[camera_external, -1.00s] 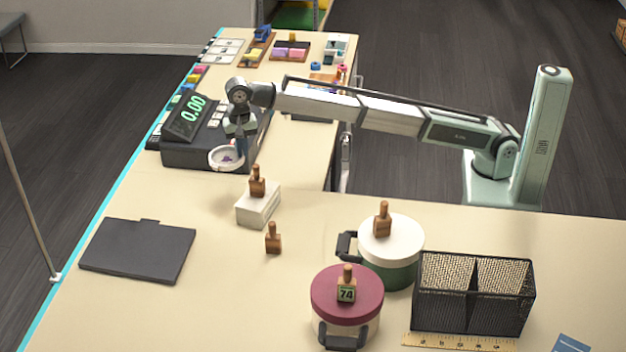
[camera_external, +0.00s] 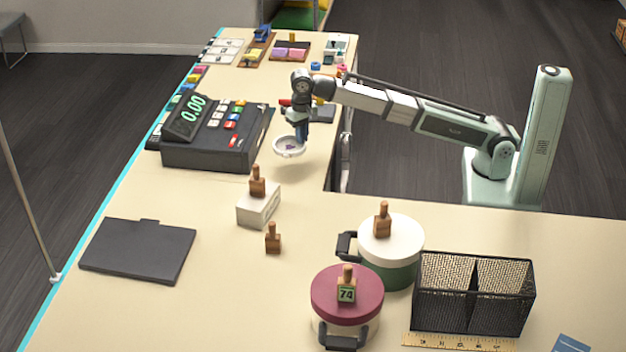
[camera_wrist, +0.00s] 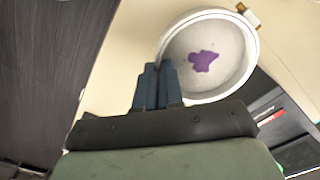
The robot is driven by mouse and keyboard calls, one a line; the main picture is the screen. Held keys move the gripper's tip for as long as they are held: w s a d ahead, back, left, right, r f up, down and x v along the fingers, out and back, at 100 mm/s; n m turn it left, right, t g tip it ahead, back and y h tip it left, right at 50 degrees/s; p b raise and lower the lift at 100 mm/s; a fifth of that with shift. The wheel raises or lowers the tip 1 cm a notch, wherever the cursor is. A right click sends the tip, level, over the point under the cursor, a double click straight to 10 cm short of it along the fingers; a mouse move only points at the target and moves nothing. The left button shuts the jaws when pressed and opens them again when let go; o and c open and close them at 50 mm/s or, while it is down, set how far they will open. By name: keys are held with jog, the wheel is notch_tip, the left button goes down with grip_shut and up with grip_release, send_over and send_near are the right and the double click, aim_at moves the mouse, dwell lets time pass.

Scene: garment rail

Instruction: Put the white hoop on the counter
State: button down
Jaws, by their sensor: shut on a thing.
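The white hoop (camera_external: 289,147) is a round white ring with pale cloth inside and a purple patch on it. My gripper (camera_external: 302,138) is shut on its rim. In the wrist view the hoop (camera_wrist: 248,66) shows beyond my blue fingers (camera_wrist: 157,84), with a small brass-coloured piece on its far rim. The hoop seems to be held above the counter (camera_external: 285,180), just right of the cash register; its exact height is hard to tell.
The cash register (camera_external: 214,145) stands left of the hoop. A white box (camera_external: 259,209) with a wooden stamp on top is nearer the camera. Two lidded pots (camera_external: 392,240) and a black mesh basket (camera_external: 473,290) stand further right. The counter's inner edge is close on the right.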

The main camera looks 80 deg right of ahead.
aim_at(302, 168)
jog(key=shift+f, duration=4.95)
jog(key=shift+f, duration=0.15)
jog(key=c, duration=1.3)
grip_release()
jog(key=shift+o, duration=0.2)
notch_tip(302, 168, up, 12)
jog(key=shift+r, duration=0.15)
jog(key=shift+d, duration=0.1)
